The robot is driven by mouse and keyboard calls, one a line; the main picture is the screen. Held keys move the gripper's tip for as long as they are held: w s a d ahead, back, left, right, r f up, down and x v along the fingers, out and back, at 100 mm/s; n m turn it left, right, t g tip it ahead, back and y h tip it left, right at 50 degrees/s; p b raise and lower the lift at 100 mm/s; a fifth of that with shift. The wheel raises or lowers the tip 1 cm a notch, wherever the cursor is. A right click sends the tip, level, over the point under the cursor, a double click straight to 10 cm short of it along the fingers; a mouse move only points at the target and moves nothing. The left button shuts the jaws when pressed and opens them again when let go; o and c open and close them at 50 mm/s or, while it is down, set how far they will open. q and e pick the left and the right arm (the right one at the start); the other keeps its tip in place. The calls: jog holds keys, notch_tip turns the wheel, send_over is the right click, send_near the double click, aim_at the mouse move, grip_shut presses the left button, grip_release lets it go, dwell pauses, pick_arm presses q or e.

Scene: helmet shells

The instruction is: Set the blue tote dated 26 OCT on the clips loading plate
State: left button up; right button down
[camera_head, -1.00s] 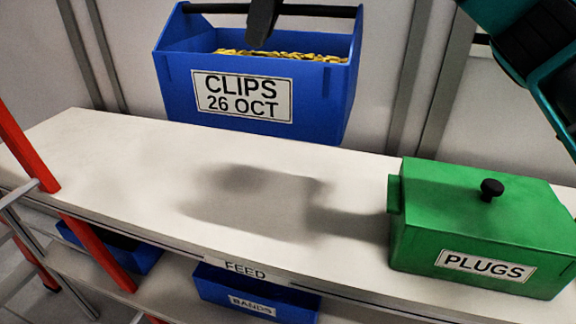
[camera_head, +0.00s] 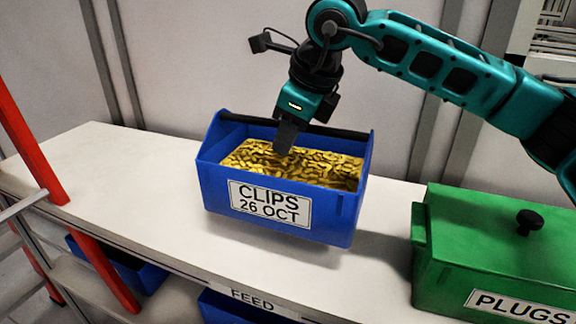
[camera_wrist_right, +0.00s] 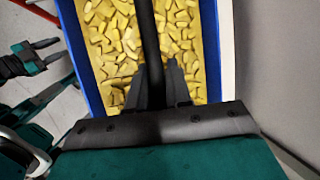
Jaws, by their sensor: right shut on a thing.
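The blue tote (camera_head: 283,180) is labelled CLIPS 26 OCT and full of yellow clips. It is nearly level over the white FEED shelf, with a shadow below it to the right; I cannot tell whether its base touches. My right gripper (camera_head: 286,140) is shut on the tote's dark handle bar (camera_head: 345,133); the right wrist view shows the fingers around the bar (camera_wrist_right: 149,40) above the yellow clips (camera_wrist_right: 115,45). My left gripper (camera_wrist_right: 48,54) shows at the left of the wrist view, empty, its fingers apart. I cannot make out a marked clips loading plate.
A green lidded PLUGS box (camera_head: 490,250) stands right of the tote. The white shelf (camera_head: 110,180) is clear to the left. Red posts (camera_head: 35,150) stand at the left, and a wall is behind. Blue bins (camera_head: 240,308) sit on the lower level.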

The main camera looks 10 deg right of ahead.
jog(key=shift+f+b, duration=0.3)
jog(key=shift+f, duration=2.1)
jog(key=shift+f, duration=0.2)
jog(key=c, duration=1)
grip_release()
jog(key=shift+c, duration=0.2)
